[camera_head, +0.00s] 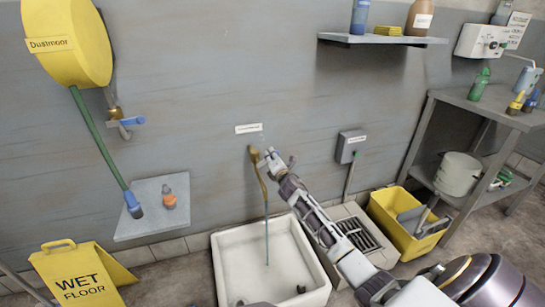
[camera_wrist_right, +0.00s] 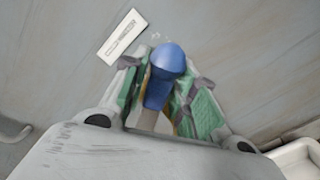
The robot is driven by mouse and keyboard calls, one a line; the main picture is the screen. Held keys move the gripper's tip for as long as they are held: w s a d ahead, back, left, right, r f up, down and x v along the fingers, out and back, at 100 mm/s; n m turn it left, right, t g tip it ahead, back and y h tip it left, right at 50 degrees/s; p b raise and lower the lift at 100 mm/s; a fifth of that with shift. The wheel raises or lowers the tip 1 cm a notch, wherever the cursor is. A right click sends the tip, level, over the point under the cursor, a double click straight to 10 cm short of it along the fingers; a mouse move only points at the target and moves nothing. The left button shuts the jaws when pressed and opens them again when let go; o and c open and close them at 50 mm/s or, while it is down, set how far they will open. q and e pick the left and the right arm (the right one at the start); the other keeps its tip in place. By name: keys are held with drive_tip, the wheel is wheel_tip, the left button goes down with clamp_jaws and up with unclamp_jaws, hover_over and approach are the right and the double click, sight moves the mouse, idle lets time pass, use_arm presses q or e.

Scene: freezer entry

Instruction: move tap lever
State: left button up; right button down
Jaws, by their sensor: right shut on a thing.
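A brass tap (camera_head: 256,166) is on the grey wall above a white sink (camera_head: 222,268). A thin bluish stream, seemingly water, runs from its spout down into the sink. My right gripper (camera_head: 273,160) is at the tap, just right of its body. In the right wrist view, the blue tap lever (camera_wrist_right: 168,62) lies between the green-padded fingers of my right gripper (camera_wrist_right: 162,88), which is shut on it. The lever's rounded end sticks out past the fingers. In the head view the fingers largely hide the lever. My left gripper is not in view.
A white label (camera_head: 248,128) is above the tap. A second tap with a blue handle (camera_head: 133,121) is under the yellow hose reel (camera_head: 65,42). A grey box (camera_head: 350,146), yellow bin (camera_head: 405,222) and metal rack (camera_head: 470,105) stand right. A wet-floor sign (camera_head: 80,279) is at left.

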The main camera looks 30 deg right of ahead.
drive_tip(key=shift+w+a+r+n+p, duration=0.1)
drive_tip(key=shift+a+r+n+p, duration=0.1)
drive_tip(key=shift+r+n+p, duration=0.35)
drive_tip(key=shift+a+r+n+p, duration=0.2)
drive_tip(key=shift+n+p, duration=0.35)
drive_tip(key=shift+n, duration=0.3)
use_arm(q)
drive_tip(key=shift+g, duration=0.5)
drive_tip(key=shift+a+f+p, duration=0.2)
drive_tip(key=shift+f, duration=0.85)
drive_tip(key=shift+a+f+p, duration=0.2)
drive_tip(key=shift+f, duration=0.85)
use_arm(e)
drive_tip(key=shift+w+a+r+n, duration=0.15)
drive_tip(key=shift+a+n, duration=0.15)
drive_tip(key=shift+n, duration=0.3)
drive_tip(key=c, duration=1.1)
unclamp_jaws()
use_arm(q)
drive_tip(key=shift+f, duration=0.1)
use_arm(e)
drive_tip(key=v, duration=1.2)
